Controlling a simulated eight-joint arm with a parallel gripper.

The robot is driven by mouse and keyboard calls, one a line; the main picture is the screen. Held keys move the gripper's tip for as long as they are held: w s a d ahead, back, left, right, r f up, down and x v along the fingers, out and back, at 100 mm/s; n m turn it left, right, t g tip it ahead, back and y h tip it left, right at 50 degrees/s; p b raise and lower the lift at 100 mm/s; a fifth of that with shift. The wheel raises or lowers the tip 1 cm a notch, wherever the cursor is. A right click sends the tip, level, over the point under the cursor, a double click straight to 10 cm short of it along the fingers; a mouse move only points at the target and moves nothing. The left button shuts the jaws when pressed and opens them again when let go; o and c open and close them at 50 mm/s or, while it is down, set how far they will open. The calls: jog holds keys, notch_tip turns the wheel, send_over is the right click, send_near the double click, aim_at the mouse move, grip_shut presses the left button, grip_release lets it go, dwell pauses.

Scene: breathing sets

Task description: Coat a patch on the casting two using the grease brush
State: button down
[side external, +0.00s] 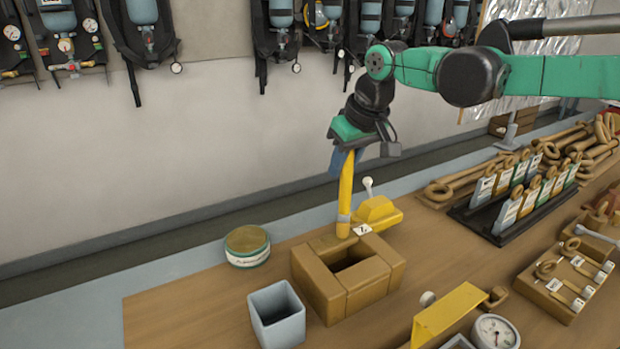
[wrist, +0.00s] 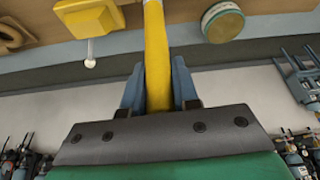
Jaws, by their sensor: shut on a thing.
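My gripper (side external: 342,163) is shut on the yellow handle of the grease brush (side external: 345,188). The brush hangs nearly upright, its grey band and short tip low down. The tip shows against the far edge of a brown block with a square opening (side external: 325,287); I cannot tell whether it touches. A yellow piece with a white-knobbed lever (side external: 379,212) stands just right of the tip, beside a small white number tag (side external: 361,229). I cannot tell for sure which piece is casting two. In the wrist view the brush handle (wrist: 157,60) runs between my blue fingers (wrist: 157,85), its tip out of frame.
A round tin (side external: 247,247) stands left of the block, and a grey square cup (side external: 277,315) in front. Another yellow piece (side external: 448,312) and a gauge (side external: 495,332) are at the front right. A tag rack (side external: 515,212) stands at right.

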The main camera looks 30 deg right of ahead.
jog(key=shift+r, duration=4)
jog(key=shift+a+f, duration=3.4)
jog(key=shift+f, duration=0.6)
jog(key=d+r, duration=0.4)
jog(key=r, duration=0.4)
jog(key=shift+f, duration=0.15)
